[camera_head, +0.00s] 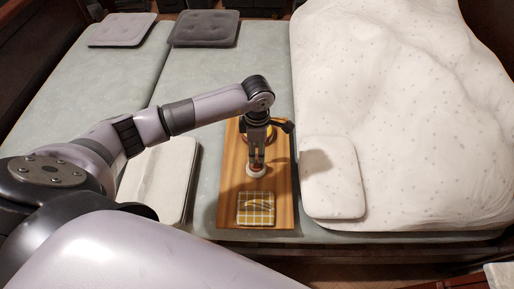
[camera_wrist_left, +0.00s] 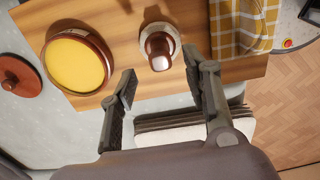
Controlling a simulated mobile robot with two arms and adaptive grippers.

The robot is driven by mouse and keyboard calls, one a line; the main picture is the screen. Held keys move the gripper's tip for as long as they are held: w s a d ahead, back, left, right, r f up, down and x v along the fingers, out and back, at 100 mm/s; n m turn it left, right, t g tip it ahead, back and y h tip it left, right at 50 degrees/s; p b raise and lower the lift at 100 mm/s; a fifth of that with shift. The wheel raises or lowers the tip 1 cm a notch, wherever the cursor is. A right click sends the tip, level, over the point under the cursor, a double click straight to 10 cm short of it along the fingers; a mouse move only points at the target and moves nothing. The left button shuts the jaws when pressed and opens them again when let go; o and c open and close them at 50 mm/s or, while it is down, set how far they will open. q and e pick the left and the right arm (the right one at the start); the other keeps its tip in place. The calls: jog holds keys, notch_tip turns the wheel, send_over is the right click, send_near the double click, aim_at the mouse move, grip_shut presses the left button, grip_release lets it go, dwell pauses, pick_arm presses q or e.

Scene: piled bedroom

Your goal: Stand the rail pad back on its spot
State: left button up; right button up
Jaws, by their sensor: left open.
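I cannot tell for sure which item is the rail pad. A flat white pad (camera_head: 162,178) lies on the grey mattress left of the wooden board. A pale pad with dark layered edges (camera_wrist_left: 190,128) shows below the board in the left wrist view, partly hidden by my gripper. Another white pad (camera_head: 334,185) rests against the speckled bedding right of the board. My left gripper (camera_head: 256,158) is over the board, pointing down; its fingers (camera_wrist_left: 160,93) are apart with nothing between them. My right gripper is not in view.
The wooden board (camera_head: 283,205) carries a yellow checked cloth (camera_head: 256,208), a brown item on a white round base (camera_wrist_left: 160,48) and a yellow-topped round dish (camera_wrist_left: 75,65). A red-brown lid (camera_wrist_left: 20,76) lies beside it. Two grey cushions (camera_head: 122,30) (camera_head: 205,28) lie at the back.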

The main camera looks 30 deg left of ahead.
pick_arm(q)
notch_tip(320, 180, up, 2)
jog(key=shift+p, duration=0.5)
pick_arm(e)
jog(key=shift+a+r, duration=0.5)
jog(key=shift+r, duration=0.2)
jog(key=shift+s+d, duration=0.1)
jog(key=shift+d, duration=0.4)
pick_arm(q)
jog(key=shift+f, duration=0.1)
